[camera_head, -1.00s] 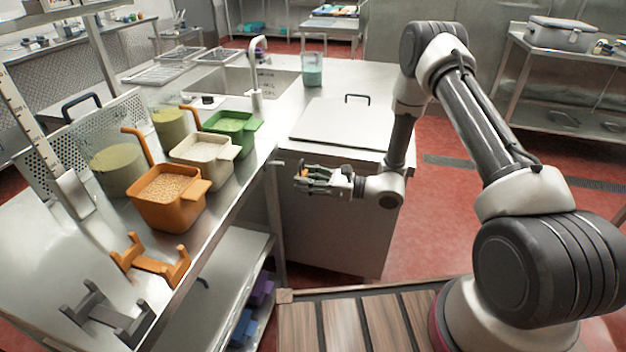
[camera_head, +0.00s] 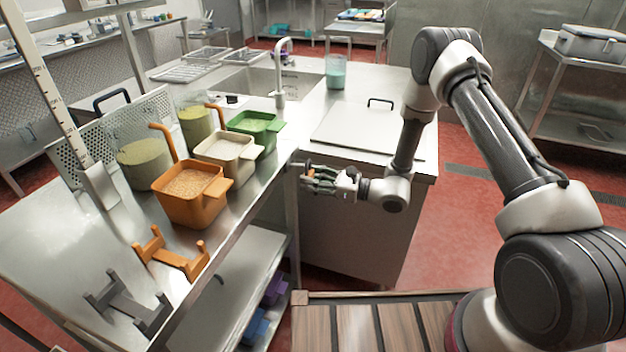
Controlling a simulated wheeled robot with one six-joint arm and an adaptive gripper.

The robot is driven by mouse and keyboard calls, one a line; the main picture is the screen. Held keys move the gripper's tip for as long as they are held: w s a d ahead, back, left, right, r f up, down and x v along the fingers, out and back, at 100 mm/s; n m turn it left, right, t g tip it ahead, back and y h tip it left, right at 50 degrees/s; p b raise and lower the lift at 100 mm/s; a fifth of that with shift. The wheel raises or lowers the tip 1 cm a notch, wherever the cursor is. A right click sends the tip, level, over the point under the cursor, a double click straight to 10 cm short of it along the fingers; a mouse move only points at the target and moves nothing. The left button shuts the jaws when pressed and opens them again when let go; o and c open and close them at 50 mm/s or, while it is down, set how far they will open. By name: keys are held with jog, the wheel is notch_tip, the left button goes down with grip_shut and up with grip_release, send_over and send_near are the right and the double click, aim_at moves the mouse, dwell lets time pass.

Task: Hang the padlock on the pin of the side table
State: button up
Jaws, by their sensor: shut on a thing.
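My gripper (camera_head: 312,177) is held out level in front of the steel cabinet, just right of the side table's edge (camera_head: 262,193). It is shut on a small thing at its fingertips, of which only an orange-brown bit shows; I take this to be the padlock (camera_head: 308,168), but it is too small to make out. A small grey part (camera_head: 293,165) juts from the table's right edge beside the fingertips. It may be the pin. I cannot tell whether the padlock touches it.
Orange (camera_head: 187,203), cream (camera_head: 226,171) and green (camera_head: 254,140) bins of grain stand on the side table. An orange bracket (camera_head: 172,255) and a dark bracket (camera_head: 128,308) lie nearer. The steel counter with a lid (camera_head: 362,130) stands behind my gripper.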

jog(key=shift+a, duration=0.15)
jog(key=shift+x, duration=1.5)
jog(key=shift+w, duration=0.1)
jog(key=shift+a+f, duration=0.3)
jog(key=shift+f, duration=0.3)
dwell(0.4)
jog(key=o, duration=1.6)
jog(key=shift+w, duration=0.1)
jog(key=shift+d, duration=0.1)
